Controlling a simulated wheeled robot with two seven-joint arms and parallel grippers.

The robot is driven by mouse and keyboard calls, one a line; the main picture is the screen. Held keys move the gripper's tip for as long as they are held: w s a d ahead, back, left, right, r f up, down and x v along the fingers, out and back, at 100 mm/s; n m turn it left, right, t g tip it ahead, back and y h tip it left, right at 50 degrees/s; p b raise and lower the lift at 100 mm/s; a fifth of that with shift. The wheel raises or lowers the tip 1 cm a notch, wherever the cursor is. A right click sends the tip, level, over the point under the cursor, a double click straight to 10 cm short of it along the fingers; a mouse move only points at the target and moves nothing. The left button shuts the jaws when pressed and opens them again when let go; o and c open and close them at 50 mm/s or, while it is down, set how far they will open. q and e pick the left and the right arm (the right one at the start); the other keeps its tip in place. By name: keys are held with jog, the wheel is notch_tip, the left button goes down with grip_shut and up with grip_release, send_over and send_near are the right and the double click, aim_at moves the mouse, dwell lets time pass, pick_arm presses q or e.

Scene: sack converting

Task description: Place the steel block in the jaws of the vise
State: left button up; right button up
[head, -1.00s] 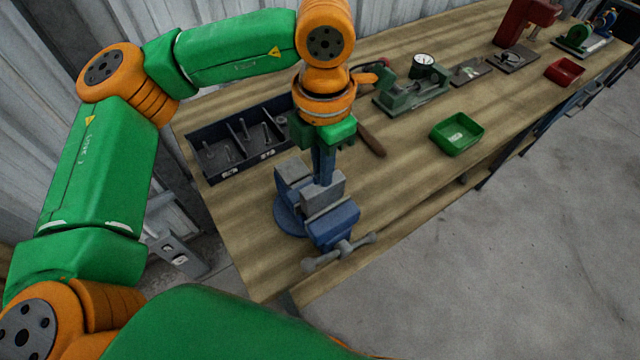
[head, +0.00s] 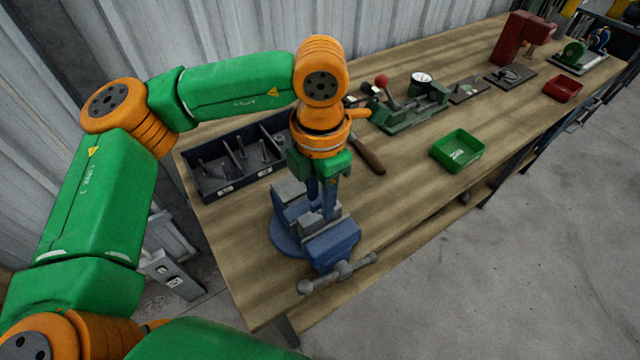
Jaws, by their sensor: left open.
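The blue vise (head: 333,246) with grey jaws stands at the near end of the wooden bench, its handle bar toward the front edge. My left gripper (head: 322,208) points down over the vise, and its two blue fingers are apart at the jaws. A grey piece, apparently the steel block (head: 320,219), shows low by the fingertips, between or against the jaws. The fingers hide part of it, so I cannot tell how it sits or whether they touch it. My right gripper is not in view.
A dark divided tray (head: 213,187) with metal pins lies behind the vise. A wooden-handled tool (head: 368,157), a green fixture with a dial gauge (head: 421,84), and green (head: 458,151) and red (head: 563,89) bins stand to the right. Bench between vise and green bin is clear.

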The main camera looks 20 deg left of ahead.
pick_arm(q)
jog(key=shift+r+b, duration=0.35)
jog(key=shift+r, duration=0.3)
notch_tip(320, 180, up, 11)
jog(key=shift+f, duration=0.1)
